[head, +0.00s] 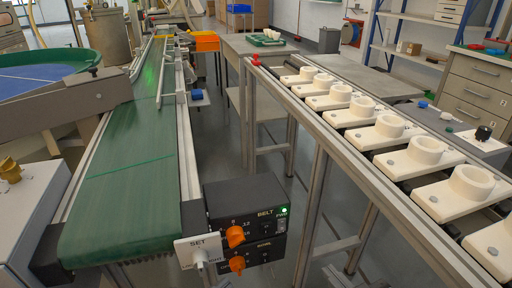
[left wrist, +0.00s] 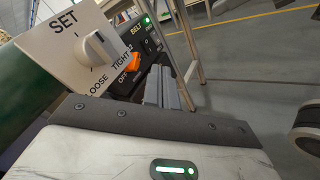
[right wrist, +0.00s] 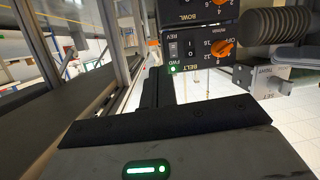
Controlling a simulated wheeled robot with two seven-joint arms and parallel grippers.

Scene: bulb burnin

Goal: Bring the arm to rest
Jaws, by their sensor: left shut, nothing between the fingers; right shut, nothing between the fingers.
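Neither of my grippers shows in the head view. My left gripper (left wrist: 165,90) shows in the left wrist view with its grey fingers shut and empty. Behind it are the white SET plate (left wrist: 75,40) with its knob and the dark belt control box. My right gripper (right wrist: 158,88) shows in the right wrist view, its dark fingers shut and empty. The control box (right wrist: 195,40) appears upside down beyond those fingers. In the head view the control box (head: 246,205) has two orange knobs and a lit green lamp. The SET plate (head: 198,250) stands at its left.
A green conveyor belt (head: 128,190) runs away at the left, beside a grey box (head: 30,205). At the right a rail frame (head: 310,125) carries several white holders with round cups (head: 428,150). Open floor lies between belt and frame. A drawer cabinet (head: 475,85) stands behind.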

